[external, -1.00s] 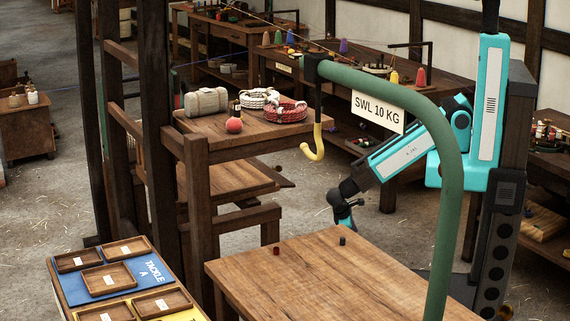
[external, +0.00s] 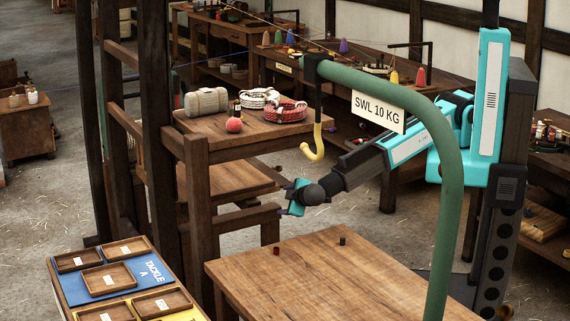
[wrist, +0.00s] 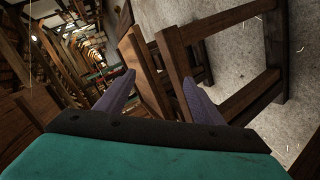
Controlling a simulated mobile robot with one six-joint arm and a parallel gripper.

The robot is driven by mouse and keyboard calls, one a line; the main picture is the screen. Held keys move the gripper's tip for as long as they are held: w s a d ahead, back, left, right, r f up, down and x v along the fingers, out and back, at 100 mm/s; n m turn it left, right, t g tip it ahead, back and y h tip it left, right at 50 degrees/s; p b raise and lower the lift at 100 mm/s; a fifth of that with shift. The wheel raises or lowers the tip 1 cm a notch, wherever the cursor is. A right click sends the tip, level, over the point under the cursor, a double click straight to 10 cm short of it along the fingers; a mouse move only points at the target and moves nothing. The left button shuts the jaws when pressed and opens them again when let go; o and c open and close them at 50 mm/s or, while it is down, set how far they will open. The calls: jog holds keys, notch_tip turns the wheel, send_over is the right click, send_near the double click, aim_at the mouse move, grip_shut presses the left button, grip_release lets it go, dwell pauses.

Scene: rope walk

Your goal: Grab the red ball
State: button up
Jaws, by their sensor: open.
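The red ball (external: 234,125) sits on the wooden shelf top (external: 222,145) of the dark timber stand, near its front edge, in the external view. A small dark bottle-like thing stands just behind it. The wrist view shows timber beams and floor beyond the fingers. I cannot make out the ball there.
A hook (external: 314,150) hangs from the green crane arm (external: 385,97) near my arm. A wooden table (external: 330,270) stands in front with two small pegs.

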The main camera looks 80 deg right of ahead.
jog(key=a+r+t, duration=0.4)
jog(key=a+r, duration=0.7)
jog(key=a, duration=0.1)
jog(key=m+t+y+b, duration=0.3)
jog(key=m+t+b, duration=0.15)
jog(key=m, duration=0.25)
send_near(240, 124)
jog(key=v, duration=0.4)
jog(key=shift+s, duration=0.1)
jog(key=shift+g, duration=0.25)
jog(key=shift+p+x, duration=1.2)
jog(key=shift+x, duration=3.05)
jog(key=shift+r, duration=0.15)
